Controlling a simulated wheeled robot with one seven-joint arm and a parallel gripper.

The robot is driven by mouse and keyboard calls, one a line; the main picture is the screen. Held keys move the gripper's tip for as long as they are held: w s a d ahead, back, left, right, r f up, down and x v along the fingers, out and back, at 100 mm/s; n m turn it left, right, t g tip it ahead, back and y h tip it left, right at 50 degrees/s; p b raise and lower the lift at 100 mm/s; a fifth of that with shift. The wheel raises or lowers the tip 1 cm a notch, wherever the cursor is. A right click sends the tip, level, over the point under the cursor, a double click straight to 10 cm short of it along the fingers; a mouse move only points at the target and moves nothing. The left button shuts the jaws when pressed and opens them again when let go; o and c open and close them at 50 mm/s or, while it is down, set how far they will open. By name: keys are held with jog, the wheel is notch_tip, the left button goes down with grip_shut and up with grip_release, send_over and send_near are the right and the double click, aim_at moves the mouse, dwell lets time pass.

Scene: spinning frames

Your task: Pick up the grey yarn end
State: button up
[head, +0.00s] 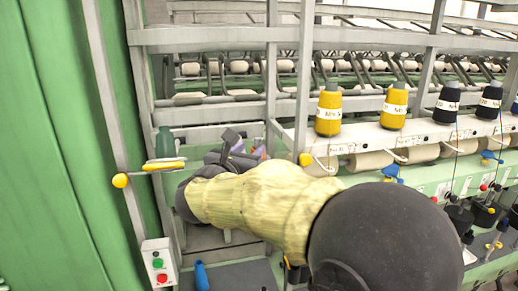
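I cannot make out a grey yarn end in the head view. My arm reaches in from the lower right and covers the middle of the frame. My gripper (232,144) is at the far end of the arm, small and dark, in front of the lower left of the spinning frame. Its fingers are too small and overlapped to tell whether they are open or shut. A small purple-grey shape beside it is unclear. Whatever lies behind my arm is hidden.
Yellow yarn cones (329,109) and black ones (447,103) stand on the rail at right. A green wall panel (50,150) closes the left. A yellow handle (160,166), a button box (158,262) and a blue bottle-like object (201,275) are near my arm.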

aim_at(257, 144)
jog(key=p+x, duration=0.1)
jog(key=x, duration=0.1)
jog(key=p+x, duration=0.2)
jog(key=shift+d+r, duration=0.15)
jog(key=shift+r, duration=0.25)
jog(key=shift+w+d+f, duration=0.2)
jog(key=shift+w, duration=0.15)
grip_shut()
